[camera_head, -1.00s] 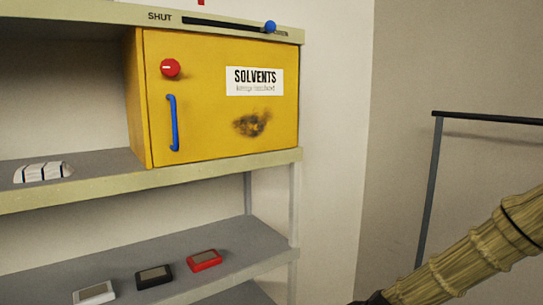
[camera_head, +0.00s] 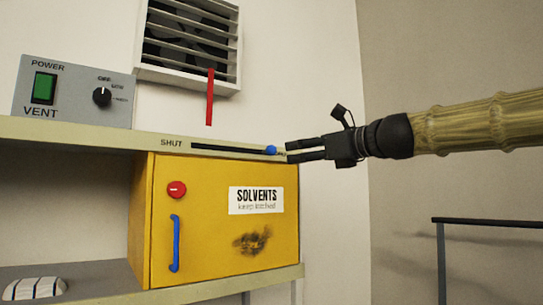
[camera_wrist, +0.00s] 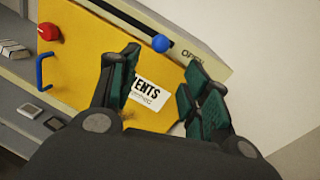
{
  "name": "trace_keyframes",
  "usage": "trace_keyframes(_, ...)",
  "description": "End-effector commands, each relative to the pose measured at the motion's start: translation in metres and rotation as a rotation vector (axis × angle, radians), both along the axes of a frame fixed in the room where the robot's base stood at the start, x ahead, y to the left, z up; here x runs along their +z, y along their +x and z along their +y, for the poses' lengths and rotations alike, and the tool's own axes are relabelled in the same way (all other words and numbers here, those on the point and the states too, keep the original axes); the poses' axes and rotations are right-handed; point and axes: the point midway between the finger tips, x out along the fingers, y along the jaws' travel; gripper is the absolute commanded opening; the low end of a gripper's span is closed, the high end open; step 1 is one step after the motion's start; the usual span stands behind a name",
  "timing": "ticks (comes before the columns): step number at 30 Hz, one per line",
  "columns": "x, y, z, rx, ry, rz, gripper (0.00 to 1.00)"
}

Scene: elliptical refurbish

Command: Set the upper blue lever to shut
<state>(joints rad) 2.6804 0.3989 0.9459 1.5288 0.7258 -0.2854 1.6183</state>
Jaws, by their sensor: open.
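The upper blue lever is a round blue knob (camera_head: 271,150) at the right end of a dark horizontal slot (camera_head: 228,149) in the shelf edge above the yellow cabinet. The word SHUT stands at the slot's left end. In the wrist view the knob (camera_wrist: 161,43) sits beside the word OPEN, beyond my fingertips. My gripper (camera_head: 288,152) is open and empty, just right of the knob, with its fingers pointing left. In the wrist view the gripper's green-padded fingers (camera_wrist: 160,75) are spread apart. I cannot tell whether a finger touches the knob.
The yellow SOLVENTS cabinet (camera_head: 205,250) below has a red knob (camera_head: 177,189) and a blue handle (camera_head: 175,243). Above the shelf are a VENT control box (camera_head: 75,92), a louvred vent (camera_head: 187,76) and a hanging red strip (camera_head: 210,97). A dark rail (camera_head: 490,221) stands at right.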

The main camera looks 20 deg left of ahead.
Motion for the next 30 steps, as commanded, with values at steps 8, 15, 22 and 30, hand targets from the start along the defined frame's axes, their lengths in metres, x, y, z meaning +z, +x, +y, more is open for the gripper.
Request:
trace_keyframes(8,0.014,0.002,0.016,0.01,0.017,0.005,0.47)
trace_keyframes(15,0.014,0.02,0.051,0.009,0.017,0.006,0.47)
trace_keyframes(22,0.014,0.035,0.081,0.009,0.016,0.004,0.47)
trace_keyframes(30,0.013,0.042,0.096,0.008,0.017,0.003,0.47)
